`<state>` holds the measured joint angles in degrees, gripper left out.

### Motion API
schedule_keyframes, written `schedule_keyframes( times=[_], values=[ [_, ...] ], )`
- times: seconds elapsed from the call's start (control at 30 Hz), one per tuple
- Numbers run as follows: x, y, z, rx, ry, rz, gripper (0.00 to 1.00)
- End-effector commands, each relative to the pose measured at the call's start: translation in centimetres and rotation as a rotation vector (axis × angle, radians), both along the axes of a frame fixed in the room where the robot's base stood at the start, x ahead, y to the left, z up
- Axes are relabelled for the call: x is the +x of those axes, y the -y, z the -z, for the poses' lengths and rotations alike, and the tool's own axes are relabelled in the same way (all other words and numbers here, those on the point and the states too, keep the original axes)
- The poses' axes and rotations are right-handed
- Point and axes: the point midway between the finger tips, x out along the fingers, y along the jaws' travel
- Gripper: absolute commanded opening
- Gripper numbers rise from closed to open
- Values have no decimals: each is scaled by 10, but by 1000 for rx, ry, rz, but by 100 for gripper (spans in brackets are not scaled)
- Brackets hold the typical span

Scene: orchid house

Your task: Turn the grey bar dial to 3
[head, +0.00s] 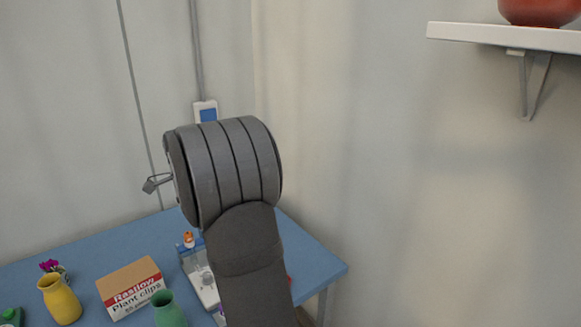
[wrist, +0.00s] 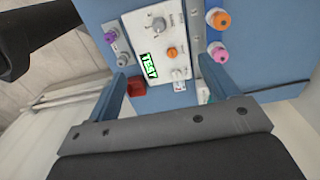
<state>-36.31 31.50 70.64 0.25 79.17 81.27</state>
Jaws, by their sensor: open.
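In the wrist view a white control panel (wrist: 140,18) lies on a blue surface. A grey dial (wrist: 160,25) with a raised bar and marks around it sits near the top of the panel; its numbers are too small to read, so I cannot tell its setting. My gripper (wrist: 163,66) is open, with its two fingers apart over the panel and nothing between them. The dial lies beyond the fingertips, a little left of midway between them, and looks untouched.
A clip box (head: 133,287), yellow vase (head: 60,299) and green vase (head: 168,310) stand on the blue table (head: 313,262).

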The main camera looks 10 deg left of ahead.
Motion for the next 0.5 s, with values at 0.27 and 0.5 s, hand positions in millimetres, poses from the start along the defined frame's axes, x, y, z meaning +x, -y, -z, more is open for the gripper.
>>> schedule_keyframes(
  times=[0.27,0.5],
  values=[
    [0,0,1,2,-1,-89,46],
    [-1,1,3,12,-2,-521,46]
  ],
)
